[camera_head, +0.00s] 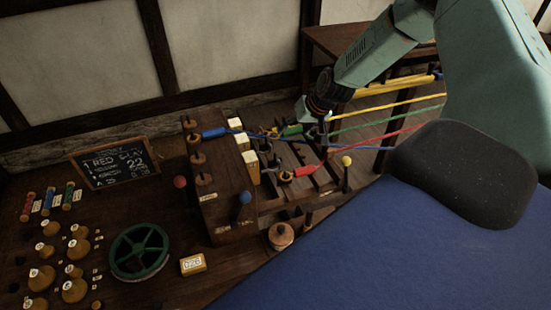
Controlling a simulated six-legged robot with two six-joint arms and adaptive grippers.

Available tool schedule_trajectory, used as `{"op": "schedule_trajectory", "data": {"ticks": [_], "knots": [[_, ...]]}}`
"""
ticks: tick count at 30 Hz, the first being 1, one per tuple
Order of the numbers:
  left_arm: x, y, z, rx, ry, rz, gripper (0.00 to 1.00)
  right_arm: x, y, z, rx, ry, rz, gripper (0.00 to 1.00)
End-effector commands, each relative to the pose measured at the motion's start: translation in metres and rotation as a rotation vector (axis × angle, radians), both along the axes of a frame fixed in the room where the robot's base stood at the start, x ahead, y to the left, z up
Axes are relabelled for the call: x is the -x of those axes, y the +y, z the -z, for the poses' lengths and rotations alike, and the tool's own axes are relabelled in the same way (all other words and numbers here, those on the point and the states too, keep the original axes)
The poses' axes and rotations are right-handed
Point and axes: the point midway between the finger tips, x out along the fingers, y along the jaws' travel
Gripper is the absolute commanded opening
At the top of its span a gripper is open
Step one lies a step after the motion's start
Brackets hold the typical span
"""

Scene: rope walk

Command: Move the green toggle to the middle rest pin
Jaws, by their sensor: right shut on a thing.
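The green toggle (291,130) is near the middle of the view, at the end of a green rope. My right gripper (312,119) reaches down from the upper right and is shut on the green toggle. Its fingers are small and dark here. A wooden block (228,200) stands left of it, with several upright wooden pegs along its left side, one of them in the middle (198,158). I cannot tell for sure which peg is the middle rest pin. My left gripper is not in view.
A blue toggle (214,132) lies at the block's far end, and a red toggle (304,172) is nearer. Yellow, green and red ropes run right. A green wheel (139,251) and chalkboard (115,162) are left.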

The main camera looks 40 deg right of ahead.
Motion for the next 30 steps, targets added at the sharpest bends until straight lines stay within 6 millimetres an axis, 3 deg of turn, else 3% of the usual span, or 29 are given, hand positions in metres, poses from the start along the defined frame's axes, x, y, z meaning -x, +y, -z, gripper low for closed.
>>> {"op": "schedule_trajectory", "data": {"ticks": [30], "knots": [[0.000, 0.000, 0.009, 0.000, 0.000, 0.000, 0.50, 0.019, 0.006, 0.028, -0.001, 0.001, 0.001, 0.46]]}}
